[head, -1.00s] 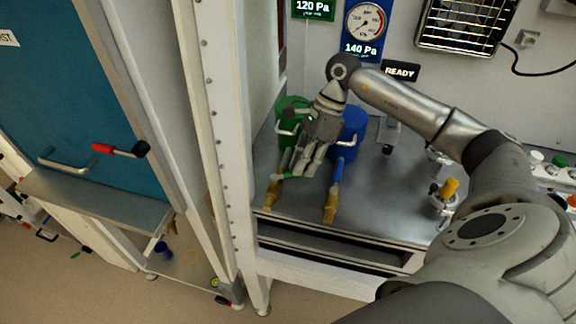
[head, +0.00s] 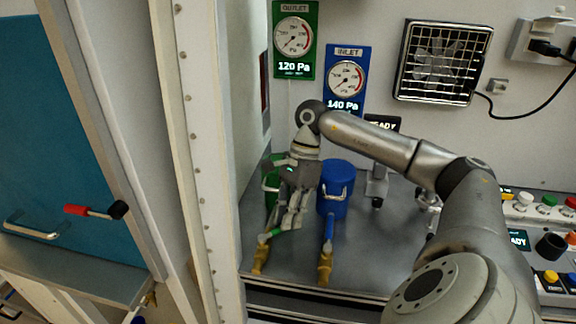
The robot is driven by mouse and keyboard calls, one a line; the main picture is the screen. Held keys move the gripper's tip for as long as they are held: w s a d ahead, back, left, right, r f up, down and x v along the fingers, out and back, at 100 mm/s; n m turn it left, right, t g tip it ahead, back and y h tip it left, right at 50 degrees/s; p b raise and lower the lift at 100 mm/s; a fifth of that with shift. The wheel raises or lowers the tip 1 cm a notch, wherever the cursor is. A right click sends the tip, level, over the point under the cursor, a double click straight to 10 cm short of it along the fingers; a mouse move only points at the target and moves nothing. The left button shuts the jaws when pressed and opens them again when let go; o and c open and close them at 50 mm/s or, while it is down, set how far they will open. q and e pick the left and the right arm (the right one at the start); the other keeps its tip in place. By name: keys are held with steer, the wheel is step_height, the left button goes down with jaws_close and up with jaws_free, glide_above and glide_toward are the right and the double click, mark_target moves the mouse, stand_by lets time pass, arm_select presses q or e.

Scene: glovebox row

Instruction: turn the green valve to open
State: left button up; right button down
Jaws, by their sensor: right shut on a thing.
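The green valve has a brass body (head: 260,262) on the bench and a green lever (head: 277,232) pointing right and slightly up from it. My right gripper (head: 284,226) comes down from above with its fingers shut on the green lever, partly hiding it. A green canister (head: 270,182) stands behind, mostly hidden by the gripper. My left gripper is not in view.
A blue valve (head: 325,266) with a blue lever stands just right of the green one, before a blue canister (head: 335,190). Green outlet (head: 296,72) and blue inlet gauges hang behind. A white post (head: 190,150) bounds the left. A button panel (head: 550,245) is at the right.

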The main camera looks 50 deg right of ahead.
steer(key=c, duration=1.5)
jaws_free()
steer(key=shift+o, duration=0.2)
step_height(320, 180, up, 10)
